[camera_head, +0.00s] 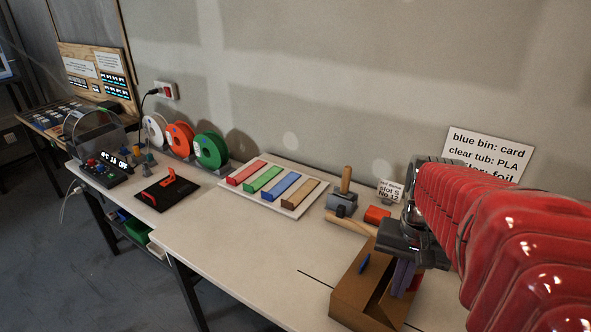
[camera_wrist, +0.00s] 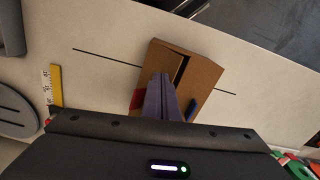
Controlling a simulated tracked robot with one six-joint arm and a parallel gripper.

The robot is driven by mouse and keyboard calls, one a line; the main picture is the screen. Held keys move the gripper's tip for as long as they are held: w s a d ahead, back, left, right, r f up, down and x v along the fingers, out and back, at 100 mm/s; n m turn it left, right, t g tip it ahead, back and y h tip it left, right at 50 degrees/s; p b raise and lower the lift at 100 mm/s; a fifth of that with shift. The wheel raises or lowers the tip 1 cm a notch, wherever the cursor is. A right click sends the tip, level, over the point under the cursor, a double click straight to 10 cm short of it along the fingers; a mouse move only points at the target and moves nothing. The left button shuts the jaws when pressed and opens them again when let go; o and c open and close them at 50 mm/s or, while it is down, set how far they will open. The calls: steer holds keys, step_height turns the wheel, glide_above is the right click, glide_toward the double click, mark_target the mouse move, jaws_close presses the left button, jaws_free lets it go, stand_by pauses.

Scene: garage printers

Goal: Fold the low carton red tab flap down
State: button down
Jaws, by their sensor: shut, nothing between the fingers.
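The low brown carton (camera_head: 352,293) stands near the front right edge of the bench in the head view; it also shows in the wrist view (camera_wrist: 207,76). A dark gap runs between its top panels. A blue tab (camera_head: 364,262) shows on its left side, and in the wrist view (camera_wrist: 191,110).
Behind the carton are a wooden-handled tool (camera_head: 346,180), an orange block (camera_head: 377,215) and a small sign (camera_head: 390,191). A tray with coloured bars (camera_head: 302,206) lies further left. The bench left of the carton is clear. My red arm covers the right.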

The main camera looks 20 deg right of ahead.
steer(key=shift+f, duration=2.45)
stand_by(2.6)
steer(key=shift+r, duration=0.1)
steer(key=shift+r, duration=2.45)
